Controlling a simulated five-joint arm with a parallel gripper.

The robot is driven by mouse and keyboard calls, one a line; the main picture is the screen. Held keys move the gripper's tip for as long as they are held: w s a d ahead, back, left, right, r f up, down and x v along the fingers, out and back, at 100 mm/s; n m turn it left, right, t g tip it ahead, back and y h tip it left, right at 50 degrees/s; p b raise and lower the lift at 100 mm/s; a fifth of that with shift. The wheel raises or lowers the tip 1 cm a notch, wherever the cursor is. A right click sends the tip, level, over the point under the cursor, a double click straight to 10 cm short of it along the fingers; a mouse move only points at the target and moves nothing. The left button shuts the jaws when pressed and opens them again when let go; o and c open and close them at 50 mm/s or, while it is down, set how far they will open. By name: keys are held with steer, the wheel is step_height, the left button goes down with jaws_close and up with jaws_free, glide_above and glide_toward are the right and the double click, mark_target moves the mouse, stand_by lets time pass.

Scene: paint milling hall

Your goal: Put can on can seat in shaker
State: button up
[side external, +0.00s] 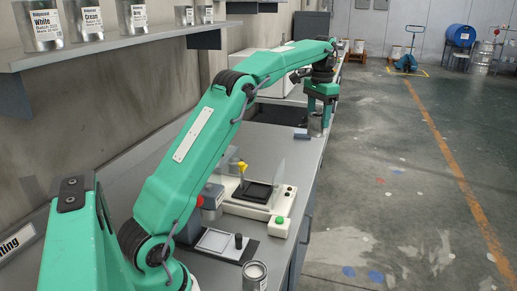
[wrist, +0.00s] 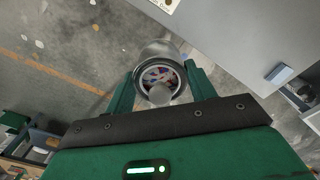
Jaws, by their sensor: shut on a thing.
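A silvery metal can (wrist: 157,50) sits between the two green fingers of my gripper (wrist: 160,85) in the wrist view, its round end facing the camera. My gripper is shut on it. In the side view my gripper (side external: 320,105) is at the far end of my arm, by the bench's right edge; the can cannot be made out clearly there. What looks like the shaker (side external: 262,205) stands nearer on the bench: a pale base with a green button, a yellow knob and a clear guard. Its black square seat (side external: 254,192) looks empty.
A blue-grey block (side external: 301,134) lies on the bench (side external: 160,150) near my gripper. A flat plate with a black knob (side external: 238,241) lies before the shaker. Another can (side external: 254,275) stands in front. A shelf (side external: 120,45) with several cans runs along the left wall.

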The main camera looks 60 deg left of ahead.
mark_target(318, 107)
steer(key=shift+a+r, duration=0.1)
steer(key=shift+r, duration=1.5)
steer(key=s+a, duration=0.3)
steer(key=s, duration=0.5)
steer(key=s+a, duration=0.3)
steer(key=s, duration=0.6)
step_height(318, 107, down, 5)
steer(key=shift+s+a+f, duration=0.1)
steer(key=shift+s, duration=0.05)
step_height(318, 107, down, 14)
steer(key=shift+f, duration=0.15)
steer(key=shift+f, duration=1.8)
